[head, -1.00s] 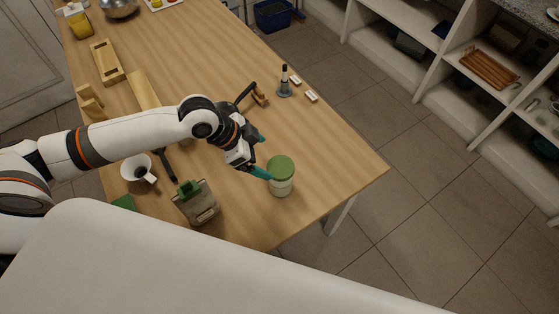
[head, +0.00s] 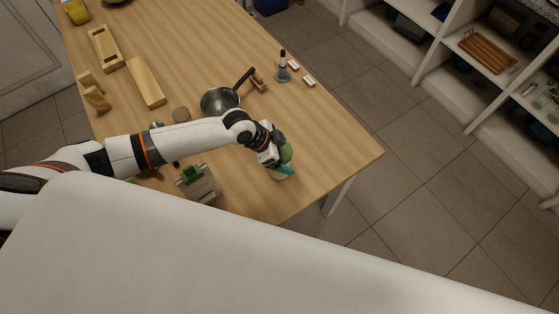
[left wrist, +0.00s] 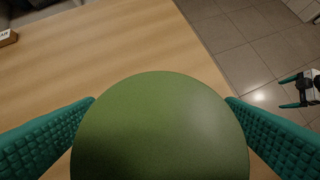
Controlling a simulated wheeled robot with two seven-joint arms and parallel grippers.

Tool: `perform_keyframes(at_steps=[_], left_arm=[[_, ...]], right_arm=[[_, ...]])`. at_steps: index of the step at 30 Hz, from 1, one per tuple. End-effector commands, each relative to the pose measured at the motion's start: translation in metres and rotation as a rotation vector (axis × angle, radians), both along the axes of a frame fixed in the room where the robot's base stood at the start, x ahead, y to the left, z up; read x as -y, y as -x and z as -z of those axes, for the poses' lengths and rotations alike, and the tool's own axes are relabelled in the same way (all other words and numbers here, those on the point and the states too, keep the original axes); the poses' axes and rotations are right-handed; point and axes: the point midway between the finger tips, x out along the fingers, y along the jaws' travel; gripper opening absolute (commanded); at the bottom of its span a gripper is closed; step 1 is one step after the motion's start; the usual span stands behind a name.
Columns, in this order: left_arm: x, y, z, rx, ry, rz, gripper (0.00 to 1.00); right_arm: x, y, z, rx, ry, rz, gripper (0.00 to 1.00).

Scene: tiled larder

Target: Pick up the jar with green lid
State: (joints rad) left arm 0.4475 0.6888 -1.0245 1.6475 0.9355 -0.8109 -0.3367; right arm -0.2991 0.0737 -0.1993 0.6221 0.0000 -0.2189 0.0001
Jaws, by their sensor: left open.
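The jar with green lid (head: 287,153) stands near the front right corner of the wooden table, partly hidden by my left gripper (head: 283,168). In the left wrist view its round green lid (left wrist: 160,125) fills the lower middle. The left gripper is open, with one teal finger on each side of the lid in the left wrist view (left wrist: 160,130). I cannot tell whether the fingers touch the jar. My right gripper is not in the head view; a dark gripper with teal fingers (left wrist: 298,92) shows over the floor at the right edge of the left wrist view, its state unclear.
A grey-green box-like item (head: 199,184) stands left of the jar. A metal pan (head: 220,101) and a dark upright tool (head: 283,68) stand farther back. Wooden blocks (head: 146,82) lie at the left. The table's right edge is close to the jar.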

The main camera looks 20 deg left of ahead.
Motion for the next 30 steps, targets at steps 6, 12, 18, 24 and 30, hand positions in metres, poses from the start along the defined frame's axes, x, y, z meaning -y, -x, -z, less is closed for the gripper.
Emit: perform_keyframes(at_steps=[6,12,18,24,30], left_arm=[[0.0003,-0.0004,0.001,0.001,-0.001,0.0,0.9],[0.0002,-0.0003,0.0007,0.001,-0.001,0.0,0.59],[0.0002,-0.0003,0.0006,0.001,-0.001,0.0,0.26],[0.0007,-0.0012,-0.0006,0.003,0.002,0.0,0.07],[0.0006,-0.0014,-0.0044,0.004,0.002,0.001,0.07]], right_arm=[[0.0004,0.0032,0.0004,-0.006,0.001,0.0,0.91],[0.002,0.0033,0.0004,-0.007,0.003,-0.001,0.91],[0.0056,0.0034,0.0004,-0.007,0.008,-0.002,0.91],[0.0067,0.0033,0.0002,-0.006,0.009,-0.003,0.91],[0.0066,0.0032,0.0012,-0.006,0.009,-0.003,0.91]])
